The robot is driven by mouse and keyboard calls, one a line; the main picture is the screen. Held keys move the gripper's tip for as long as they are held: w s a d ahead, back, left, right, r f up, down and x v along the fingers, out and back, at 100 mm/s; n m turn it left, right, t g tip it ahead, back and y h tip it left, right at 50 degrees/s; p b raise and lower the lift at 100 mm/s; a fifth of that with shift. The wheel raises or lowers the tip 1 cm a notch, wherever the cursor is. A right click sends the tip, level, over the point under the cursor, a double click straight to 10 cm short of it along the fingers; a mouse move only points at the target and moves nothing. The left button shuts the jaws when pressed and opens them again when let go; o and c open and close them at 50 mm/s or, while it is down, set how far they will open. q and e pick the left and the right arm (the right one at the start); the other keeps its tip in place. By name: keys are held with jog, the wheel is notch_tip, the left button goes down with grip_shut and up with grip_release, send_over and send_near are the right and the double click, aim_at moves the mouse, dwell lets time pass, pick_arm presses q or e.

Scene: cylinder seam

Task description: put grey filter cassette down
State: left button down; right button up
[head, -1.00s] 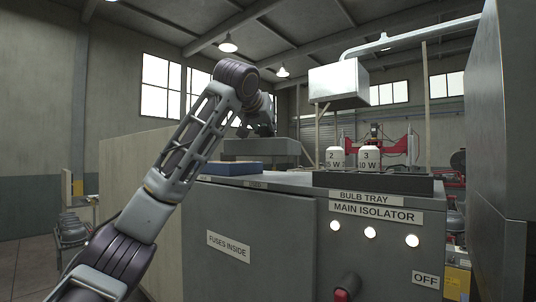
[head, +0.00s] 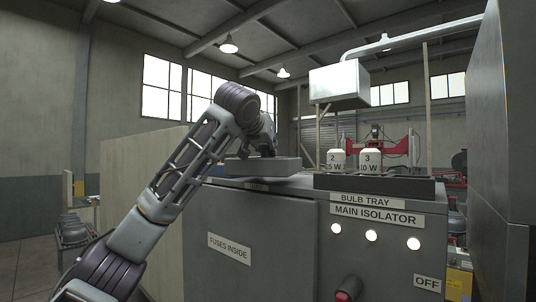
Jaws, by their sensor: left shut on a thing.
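The grey filter cassette (head: 262,167) is a flat grey slab at the left part of the cabinet top, in the middle of the head view. My left gripper (head: 264,150) is above it and shut on it, with the fingertips mostly hidden behind my own wrist. The cassette looks level and very low over the cabinet top (head: 307,184). I cannot tell whether it touches the surface. My right gripper is not in view.
To the right, a dark bulb tray (head: 374,186) holds two white bulbs, marked 2 (head: 336,159) and 3 (head: 369,160). The cabinet front has lit lamps and a red knob (head: 347,289). A tall grey panel (head: 503,140) stands at far right.

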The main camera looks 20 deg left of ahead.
pick_arm(q)
jog(key=shift+f, duration=1.05)
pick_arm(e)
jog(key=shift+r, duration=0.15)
pick_arm(q)
jog(key=shift+f, duration=0.15)
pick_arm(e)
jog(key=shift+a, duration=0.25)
pick_arm(q)
jog(key=c, duration=1.4)
grip_release()
